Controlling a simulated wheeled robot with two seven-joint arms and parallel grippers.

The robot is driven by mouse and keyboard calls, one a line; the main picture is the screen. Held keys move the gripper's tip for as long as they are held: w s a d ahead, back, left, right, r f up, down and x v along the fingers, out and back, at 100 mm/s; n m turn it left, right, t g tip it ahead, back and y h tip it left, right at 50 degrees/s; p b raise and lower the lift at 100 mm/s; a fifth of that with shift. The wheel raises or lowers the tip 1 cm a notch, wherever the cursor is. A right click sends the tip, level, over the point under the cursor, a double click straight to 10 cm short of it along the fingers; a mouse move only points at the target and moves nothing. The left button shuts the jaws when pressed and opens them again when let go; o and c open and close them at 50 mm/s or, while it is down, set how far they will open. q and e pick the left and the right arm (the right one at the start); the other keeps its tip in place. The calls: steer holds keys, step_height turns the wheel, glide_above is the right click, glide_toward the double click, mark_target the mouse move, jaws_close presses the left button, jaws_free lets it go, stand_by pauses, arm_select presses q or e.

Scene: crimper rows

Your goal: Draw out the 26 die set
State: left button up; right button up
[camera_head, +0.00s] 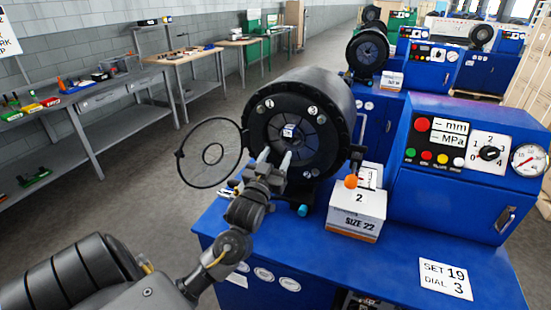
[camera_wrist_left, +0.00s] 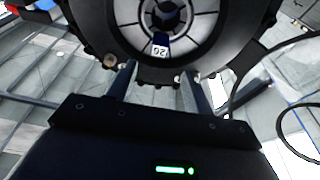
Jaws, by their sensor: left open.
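The die set (camera_head: 293,140) sits as a ring of dark segments inside the round black crimper head (camera_head: 336,97). A small blue and white tag (camera_head: 288,131) is on it near the central opening; its number is too small to read surely. The tag also shows in the wrist view (camera_wrist_left: 161,47), upside down. My left gripper (camera_head: 277,157) is open and empty in front of the lower part of the head, fingers pointing at it. In the wrist view the fingertips (camera_wrist_left: 157,85) are spread below the tag, with nothing between them. My right gripper is out of view.
A round clear cover (camera_head: 213,154) with a dark rim stands open left of the head. A white box marked "SIZE 22" (camera_head: 356,215) is on the blue bench right of it. The blue control cabinet (camera_head: 465,170) and a "SET 19 DIAL 3" card (camera_head: 446,280) are further right.

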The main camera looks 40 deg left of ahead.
mark_target(288, 135)
arm_select(q)
steer(key=x, duration=0.8)
steer(key=shift+w+a+b, duration=0.1)
steer(key=shift+w+b, duration=0.2)
steer(key=shift+b, duration=0.1)
steer(key=shift+x, duration=1.2)
steer(key=c, duration=1.1)
jaws_close()
